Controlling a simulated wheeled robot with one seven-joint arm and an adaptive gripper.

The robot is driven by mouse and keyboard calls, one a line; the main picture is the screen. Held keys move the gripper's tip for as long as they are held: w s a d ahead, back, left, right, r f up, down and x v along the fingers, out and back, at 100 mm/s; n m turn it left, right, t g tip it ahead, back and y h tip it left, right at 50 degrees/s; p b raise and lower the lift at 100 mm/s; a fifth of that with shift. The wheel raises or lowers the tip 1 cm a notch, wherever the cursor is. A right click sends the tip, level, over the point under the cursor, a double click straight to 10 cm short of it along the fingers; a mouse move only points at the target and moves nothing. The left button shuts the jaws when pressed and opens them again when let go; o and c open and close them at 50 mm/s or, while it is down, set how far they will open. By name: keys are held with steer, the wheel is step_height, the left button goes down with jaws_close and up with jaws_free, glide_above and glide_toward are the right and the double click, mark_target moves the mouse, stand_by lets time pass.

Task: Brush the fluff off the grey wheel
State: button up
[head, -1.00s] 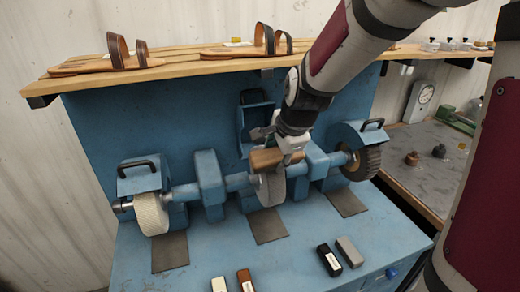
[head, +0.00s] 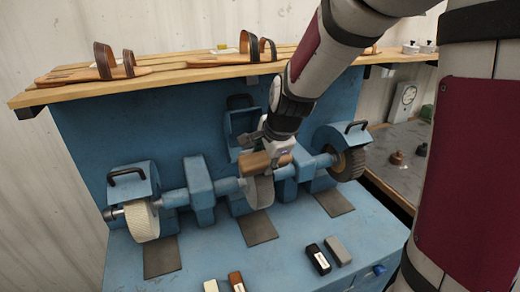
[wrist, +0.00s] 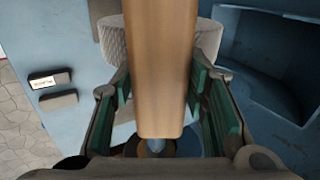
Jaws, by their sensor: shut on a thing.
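The grey wheel (head: 260,192) is the middle wheel on the blue machine's shaft, under a raised hood (head: 243,124). My gripper (head: 277,151) is above it, shut on a brown wooden brush (head: 254,164). The brush is at the top of the wheel; I cannot tell whether it touches. In the wrist view the brush (wrist: 160,70) lies between the green finger pads and hides the middle of the wheel (wrist: 111,42). Its bristles are hidden. I cannot make out any fluff on the visible part of the wheel.
A cream wheel (head: 142,221) is at left and a dark brown wheel (head: 349,164) at right, both under blue hoods. A black block (head: 318,259) and a grey block (head: 338,250) lie on the bench front. Sandals (head: 232,60) stand on the wooden shelf behind.

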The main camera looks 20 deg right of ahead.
mark_target(251, 162)
steer(key=shift+s+a+p, duration=0.1)
steer(key=shift+a+p, duration=1.2)
steer(key=shift+a, duration=0.35)
steer(key=shift+a+f, duration=0.15)
steer(key=shift+a, duration=0.2)
steer(key=shift+p+v, duration=2.25)
steer(key=shift+v, duration=0.8)
